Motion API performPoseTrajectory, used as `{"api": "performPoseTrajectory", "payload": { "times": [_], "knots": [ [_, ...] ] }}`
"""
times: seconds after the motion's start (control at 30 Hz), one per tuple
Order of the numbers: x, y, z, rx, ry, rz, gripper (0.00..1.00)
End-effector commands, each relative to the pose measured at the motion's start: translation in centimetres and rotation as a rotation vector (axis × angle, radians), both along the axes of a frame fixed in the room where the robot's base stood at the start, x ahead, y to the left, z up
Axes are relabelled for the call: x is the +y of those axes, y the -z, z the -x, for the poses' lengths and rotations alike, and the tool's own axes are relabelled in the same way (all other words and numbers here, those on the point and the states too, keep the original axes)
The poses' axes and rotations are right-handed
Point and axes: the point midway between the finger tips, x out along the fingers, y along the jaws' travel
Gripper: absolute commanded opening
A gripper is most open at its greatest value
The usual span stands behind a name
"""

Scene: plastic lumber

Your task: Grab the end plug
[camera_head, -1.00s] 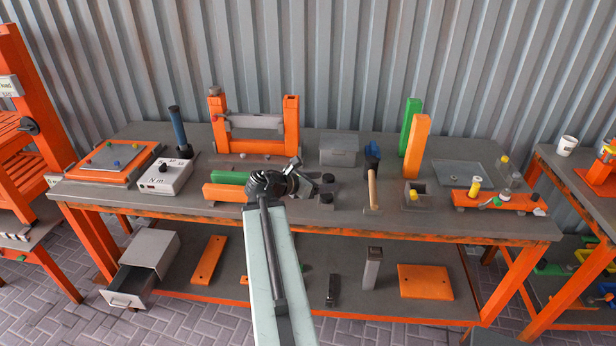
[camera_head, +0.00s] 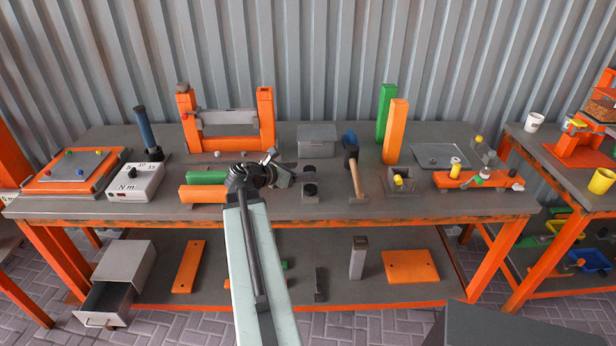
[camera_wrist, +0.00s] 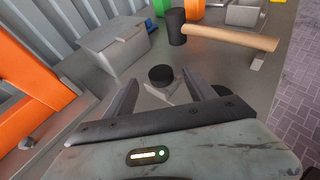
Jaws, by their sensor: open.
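The end plug appears to be a short black round cap. In the wrist view one such plug (camera_wrist: 160,73) lies ahead of my gripper (camera_wrist: 161,82), between the lines of its two open fingers, with nothing held. In the head view two black caps stand one behind the other on the bench, a front one (camera_head: 310,190) and a rear one (camera_head: 309,170). My gripper (camera_head: 284,170) is just left of them, partly hidden by my arm. I cannot tell which cap the wrist view shows.
A mallet (camera_head: 355,172) lies right of the caps; its handle shows in the wrist view (camera_wrist: 230,38). A grey lidded box (camera_head: 317,140) stands behind. Orange and green beams (camera_head: 203,193) lie left. An orange frame (camera_head: 266,120) stands at the back left.

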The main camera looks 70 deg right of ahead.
Motion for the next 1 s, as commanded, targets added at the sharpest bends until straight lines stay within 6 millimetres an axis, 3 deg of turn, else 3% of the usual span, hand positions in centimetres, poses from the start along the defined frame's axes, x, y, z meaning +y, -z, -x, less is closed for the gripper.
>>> {"api": "performPoseTrajectory", "payload": {
  "times": [0.03, 0.13, 0.33, 0.37, 0.57, 0.6, 0.87, 1.0],
  "knots": [
    [-0.9, 1.1, 0.3, 0.0, 0.002, 0.0, 0.64],
    [-2.1, 1.4, 0.8, 0.0, 0.001, -0.001, 0.64],
    [-2.1, 1.2, 0.9, 0.0, -0.001, 0.0, 0.64],
    [-2.1, 1.2, 0.9, 0.0, -0.001, 0.0, 0.58],
    [-2.1, 1.1, 0.9, 0.0, -0.001, 0.0, 0.03],
    [-2.1, 1.1, 0.9, 0.0, -0.001, 0.0, 0.0],
    [-2.1, 0.9, 0.8, 0.0, -0.002, 0.0, 0.0],
    [-2.1, -0.6, 0.8, 0.001, -0.003, 0.0, 0.0]
  ]
}}
